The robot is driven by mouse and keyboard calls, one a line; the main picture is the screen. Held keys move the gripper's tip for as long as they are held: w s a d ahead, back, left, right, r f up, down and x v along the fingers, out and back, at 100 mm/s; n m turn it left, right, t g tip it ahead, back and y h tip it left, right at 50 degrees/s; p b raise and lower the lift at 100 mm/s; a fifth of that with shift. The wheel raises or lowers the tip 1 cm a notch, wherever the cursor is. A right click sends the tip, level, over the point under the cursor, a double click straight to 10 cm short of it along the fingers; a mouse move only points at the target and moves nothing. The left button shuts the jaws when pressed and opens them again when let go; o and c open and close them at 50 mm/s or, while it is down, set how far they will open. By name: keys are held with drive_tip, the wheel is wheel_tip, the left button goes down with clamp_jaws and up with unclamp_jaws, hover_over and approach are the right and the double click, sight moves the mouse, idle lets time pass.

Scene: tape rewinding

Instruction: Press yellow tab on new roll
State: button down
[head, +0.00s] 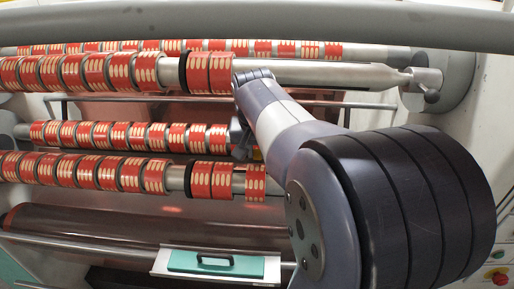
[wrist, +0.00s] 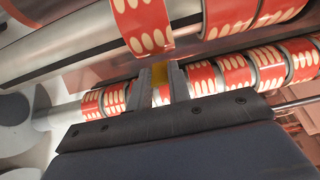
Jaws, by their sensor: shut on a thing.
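The yellow tab (wrist: 160,72) shows between my gripper's fingers (wrist: 160,88) in the wrist view. The fingers are close on either side of it, and my gripper is shut on it. A red tape with cream ovals (wrist: 140,24) lies just beyond the tab; whether they join is unclear. In the head view, a small bit of the yellow tab (head: 257,153) shows beside my gripper (head: 243,146), above the end roll (head: 256,182) of the lower spindle. My arm hides part of this area, and contact between tab and roll cannot be made out.
Several red rolls fill the upper spindle (head: 345,75), whose right part is bare. The middle row of rolls (head: 125,135) runs close to my gripper. A thin metal bar (head: 350,103) crosses behind my arm. A teal panel with a handle (head: 215,262) sits below.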

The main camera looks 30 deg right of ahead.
drive_tip(key=shift+s+a+f, duration=0.15)
drive_tip(key=shift+s+f, duration=0.1)
drive_tip(key=shift+f, duration=0.05)
idle(1.1)
drive_tip(key=c, duration=1.2)
unclamp_jaws()
drive_tip(key=shift+c, duration=0.2)
drive_tip(key=shift+r, duration=0.1)
drive_tip(key=v, duration=1)
drive_tip(key=shift+r, duration=0.3)
